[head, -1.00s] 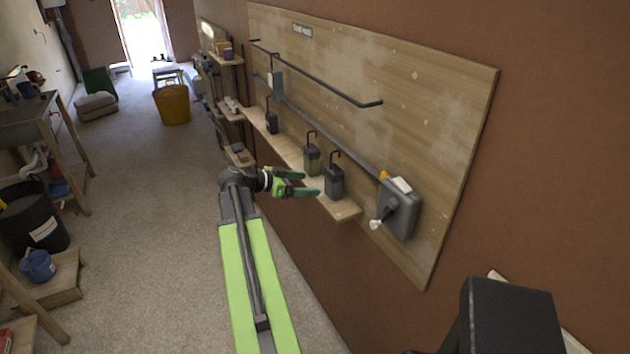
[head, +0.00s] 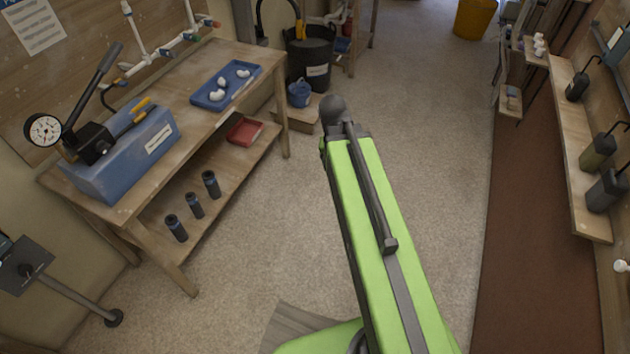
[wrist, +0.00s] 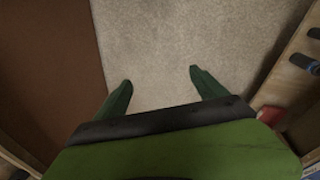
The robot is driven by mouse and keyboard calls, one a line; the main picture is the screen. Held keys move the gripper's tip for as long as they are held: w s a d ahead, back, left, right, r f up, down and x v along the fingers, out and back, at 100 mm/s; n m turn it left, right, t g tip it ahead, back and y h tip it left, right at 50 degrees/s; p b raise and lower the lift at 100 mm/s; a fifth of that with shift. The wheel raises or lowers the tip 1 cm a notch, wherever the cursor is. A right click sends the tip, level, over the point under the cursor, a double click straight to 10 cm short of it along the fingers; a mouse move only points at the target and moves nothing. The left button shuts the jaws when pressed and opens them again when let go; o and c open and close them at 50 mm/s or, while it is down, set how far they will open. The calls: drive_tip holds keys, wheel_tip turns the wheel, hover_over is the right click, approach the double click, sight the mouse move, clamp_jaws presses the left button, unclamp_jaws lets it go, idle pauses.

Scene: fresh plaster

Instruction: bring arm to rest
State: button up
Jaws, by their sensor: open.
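My gripper (wrist: 160,90) shows in the wrist view with its two dark green fingers spread apart. Nothing is between them but the carpet (wrist: 150,45) below. In the head view my green arm reaches forward over the carpet, between the workbench and the right wall. The gripper itself is hidden there behind the arm's far end.
A wooden workbench (head: 190,110) on the left bears a blue box with a gauge (head: 125,150) and a blue tray (head: 225,87). A black bucket (head: 308,62) stands beyond it. A narrow shelf (head: 575,135) with padlock-like objects runs along the right wall. Open carpet lies between.

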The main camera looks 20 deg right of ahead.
drive_tip(key=a+n+y, duration=0.2)
drive_tip(key=a+n, duration=0.2)
drive_tip(key=a, duration=0.9)
drive_tip(key=shift+s+a+f+n, duration=0.2)
drive_tip(key=shift+s+f+n, duration=0.05)
drive_tip(key=shift+s+n, duration=0.15)
drive_tip(key=shift+o, duration=0.4)
drive_tip(key=shift+d, duration=0.1)
